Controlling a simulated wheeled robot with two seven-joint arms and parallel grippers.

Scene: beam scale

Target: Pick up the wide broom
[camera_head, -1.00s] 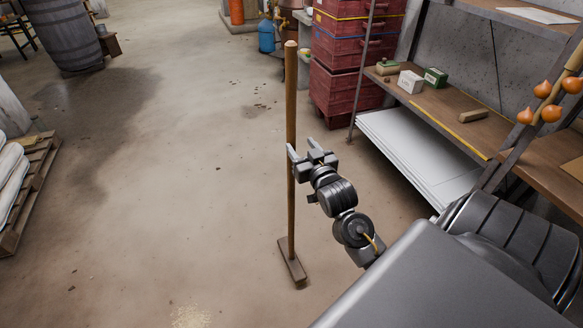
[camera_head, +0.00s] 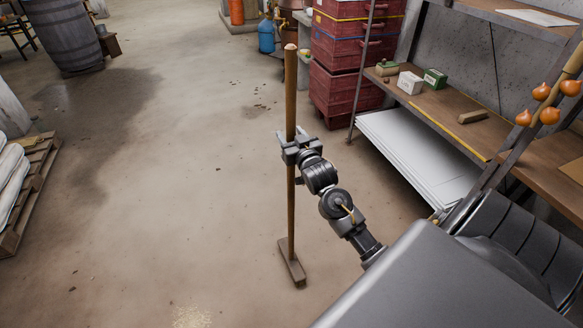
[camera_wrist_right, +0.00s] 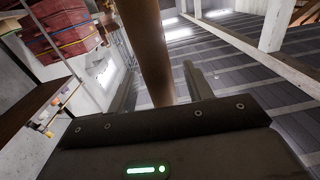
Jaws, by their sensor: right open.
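The wide broom (camera_head: 291,100) stands upright on the floor, its long wooden handle rising from a wide flat head (camera_head: 292,264). My right gripper (camera_head: 288,140) is at the upper half of the handle, its fingers open on either side of it. In the right wrist view the broom's handle (camera_wrist_right: 152,50) passes between the two open fingers (camera_wrist_right: 160,95), with a gap to the right finger. My left gripper is not in view.
A shelf unit with a wooden shelf (camera_head: 455,110) and white sheets (camera_head: 415,155) below stands to the right. Red stacked boxes (camera_head: 340,60) stand behind the broom. A barrel (camera_head: 62,38) and a pallet (camera_head: 32,190) are at the left. The floor between is clear.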

